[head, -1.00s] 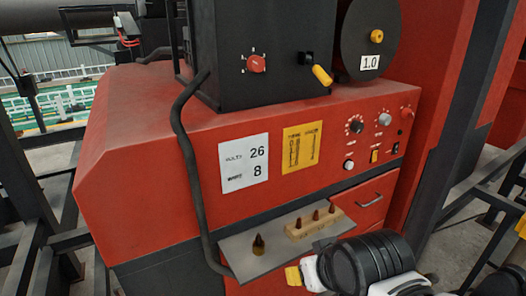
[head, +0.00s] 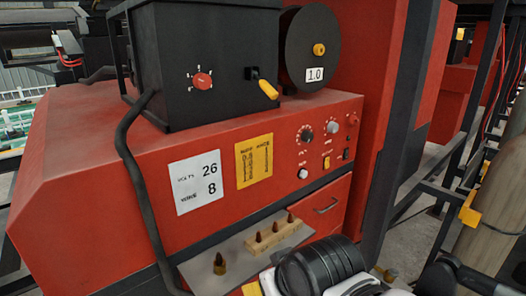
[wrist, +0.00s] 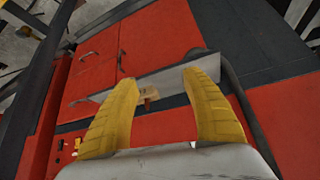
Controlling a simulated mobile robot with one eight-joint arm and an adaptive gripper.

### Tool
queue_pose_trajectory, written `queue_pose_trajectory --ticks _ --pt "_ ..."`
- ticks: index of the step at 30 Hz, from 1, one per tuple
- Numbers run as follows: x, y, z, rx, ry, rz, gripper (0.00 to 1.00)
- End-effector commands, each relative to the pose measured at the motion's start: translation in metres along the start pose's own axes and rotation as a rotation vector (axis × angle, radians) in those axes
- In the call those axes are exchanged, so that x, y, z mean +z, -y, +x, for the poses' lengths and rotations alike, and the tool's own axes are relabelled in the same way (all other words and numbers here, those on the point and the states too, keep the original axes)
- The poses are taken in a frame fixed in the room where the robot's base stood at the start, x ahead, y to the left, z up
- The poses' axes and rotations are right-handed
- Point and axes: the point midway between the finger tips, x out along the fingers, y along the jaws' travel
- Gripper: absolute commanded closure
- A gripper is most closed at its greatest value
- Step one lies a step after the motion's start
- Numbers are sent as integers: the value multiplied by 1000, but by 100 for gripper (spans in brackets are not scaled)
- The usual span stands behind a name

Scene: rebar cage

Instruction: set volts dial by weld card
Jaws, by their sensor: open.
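The white weld card (head: 196,183) on the red welder front reads VOLTS 26 and WIRE 8. On the panel to its right are a black dial with white marks (head: 306,133) and a grey dial (head: 332,128). Their labels are too small to read, so I cannot tell which is volts. My gripper (wrist: 158,76) is open, its two yellow fingers apart with nothing gripped. In the head view it is mostly hidden behind my arm, low in front of the shelf and below the dials. In the wrist view small panel controls (wrist: 62,150) show at lower left, left of the fingers.
A grey shelf (head: 205,265) with a wooden block of brown tips (head: 273,240) juts out below the card. A yellow card (head: 254,160), a white knob (head: 303,173) and a drawer handle (head: 326,205) are nearby. The black feeder box (head: 200,60) stands on top.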

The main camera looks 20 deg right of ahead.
Motion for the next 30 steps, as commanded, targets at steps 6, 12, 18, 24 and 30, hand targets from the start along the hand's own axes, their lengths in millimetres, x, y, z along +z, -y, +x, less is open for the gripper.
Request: queue_pose_trajectory --ticks 6,12,18,24,30 --pt "-45 -7 2 -96 14 -2 44" --pt "-135 -44 14 -282 -97 -41 44" --pt "-218 -131 21 -384 -380 -122 44" --pt "-259 -250 8 -326 -727 -233 44" --pt "-260 -322 -10 -220 -934 -313 44"
